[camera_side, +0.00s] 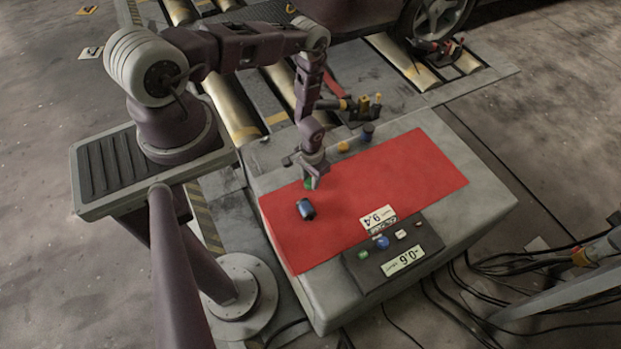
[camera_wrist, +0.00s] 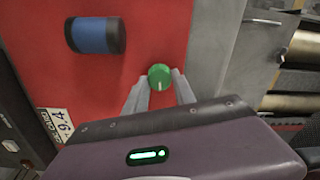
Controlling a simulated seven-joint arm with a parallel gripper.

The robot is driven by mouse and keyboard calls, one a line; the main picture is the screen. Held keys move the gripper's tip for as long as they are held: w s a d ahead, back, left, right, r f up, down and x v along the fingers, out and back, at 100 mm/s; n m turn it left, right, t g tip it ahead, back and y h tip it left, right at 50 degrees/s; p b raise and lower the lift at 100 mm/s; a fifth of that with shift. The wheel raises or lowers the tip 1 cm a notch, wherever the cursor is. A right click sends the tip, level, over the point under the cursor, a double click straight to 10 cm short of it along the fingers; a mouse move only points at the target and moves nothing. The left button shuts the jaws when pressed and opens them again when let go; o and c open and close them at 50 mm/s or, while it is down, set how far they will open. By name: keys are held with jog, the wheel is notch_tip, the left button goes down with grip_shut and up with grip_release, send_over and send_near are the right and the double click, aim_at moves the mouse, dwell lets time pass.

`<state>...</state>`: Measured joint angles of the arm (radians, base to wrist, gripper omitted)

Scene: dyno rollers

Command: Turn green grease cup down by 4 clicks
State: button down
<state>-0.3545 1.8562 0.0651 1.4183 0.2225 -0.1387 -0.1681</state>
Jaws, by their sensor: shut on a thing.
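The green grease cup (camera_wrist: 159,76) shows in the wrist view as a round knob with a pale mark on its rim. In the side view only a bit of the green cup (camera_side: 308,184) shows beside the fingers. My gripper (camera_side: 313,180) points down at it near the left back part of the red mat. In the wrist view my gripper (camera_wrist: 160,88) has one finger on each side of the cup, shut on it. The cup's lower part is hidden.
A blue and black cylinder (camera_side: 306,209) lies on the red mat (camera_side: 400,175) close by. An orange knob (camera_side: 344,147) and a dark blue one (camera_side: 368,131) stand behind the mat. A control panel (camera_side: 395,252) with displays and buttons is at the front.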

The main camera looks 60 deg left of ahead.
jog(key=c, duration=1)
grip_release()
jog(key=shift+c, duration=0.2)
notch_tip(320, 180, up, 7)
jog(key=shift+d+r, duration=0.1)
